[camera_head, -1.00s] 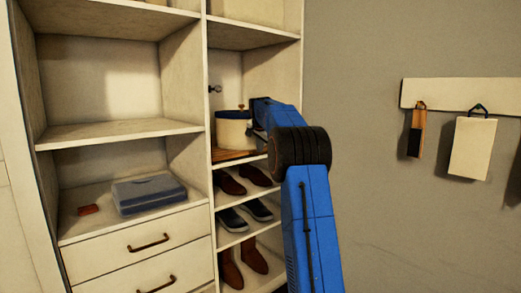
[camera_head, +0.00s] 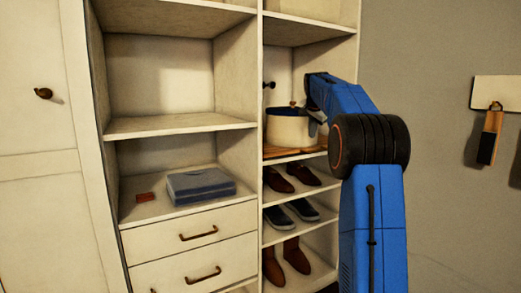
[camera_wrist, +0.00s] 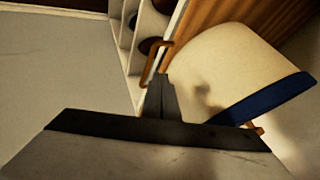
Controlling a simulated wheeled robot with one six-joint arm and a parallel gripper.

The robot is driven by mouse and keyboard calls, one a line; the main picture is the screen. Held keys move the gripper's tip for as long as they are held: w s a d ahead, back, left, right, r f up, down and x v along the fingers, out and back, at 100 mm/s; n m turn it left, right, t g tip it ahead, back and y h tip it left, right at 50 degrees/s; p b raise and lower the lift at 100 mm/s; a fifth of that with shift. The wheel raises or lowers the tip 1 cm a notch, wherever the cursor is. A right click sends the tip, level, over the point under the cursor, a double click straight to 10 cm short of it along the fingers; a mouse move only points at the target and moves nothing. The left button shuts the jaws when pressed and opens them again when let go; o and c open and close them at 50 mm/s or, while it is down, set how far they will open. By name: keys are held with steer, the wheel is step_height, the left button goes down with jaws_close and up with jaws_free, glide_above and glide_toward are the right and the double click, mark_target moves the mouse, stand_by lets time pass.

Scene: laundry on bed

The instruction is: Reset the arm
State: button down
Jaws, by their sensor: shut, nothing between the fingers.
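My blue arm rises on the right side of the head view and bends over at the black joint toward the right shelf column. My gripper (camera_head: 318,120) is at the right side of a cream round container (camera_head: 288,128) on a shelf. In the wrist view my gripper (camera_wrist: 161,95) shows its two dark fingers together, with nothing between them. The container (camera_wrist: 235,70) is close beside the fingers there, with a dark blue band along its edge. I cannot tell whether the fingers touch it.
A cabinet wall (camera_head: 235,95) divides the shelves. A grey-blue case (camera_head: 200,186) and a small red-brown item (camera_head: 145,197) lie on the left shelf, above drawers (camera_head: 200,235). Several shoes (camera_head: 290,180) fill the lower right shelves. A brush (camera_head: 490,137) hangs from the rack on the right wall.

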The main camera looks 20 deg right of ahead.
steer(key=s+a+f+n+y, duration=0.1)
steer(key=s+a+f+n, duration=0.25)
steer(key=s+a, duration=0.85)
steer(key=s+a+f+n+y, duration=0.15)
steer(key=s+a+n, duration=0.25)
steer(key=s+a, duration=0.75)
steer(key=s+a+f+n, duration=0.2)
steer(key=s+a+f, duration=0.3)
steer(key=s+f, duration=0.3)
steer(key=s+a+f+n+g+y, duration=0.1)
steer(key=s+a+f+n, duration=0.2)
steer(key=s+a+f, duration=0.2)
steer(key=s+a+f+n, duration=0.3)
steer(key=s+a+f, duration=0.2)
steer(key=s+f, duration=0.6)
steer(key=s, duration=0.4)
steer(key=shift+s+a+y, duration=0.25)
steer(key=shift+a+y, duration=0.05)
steer(key=shift+y, duration=0.05)
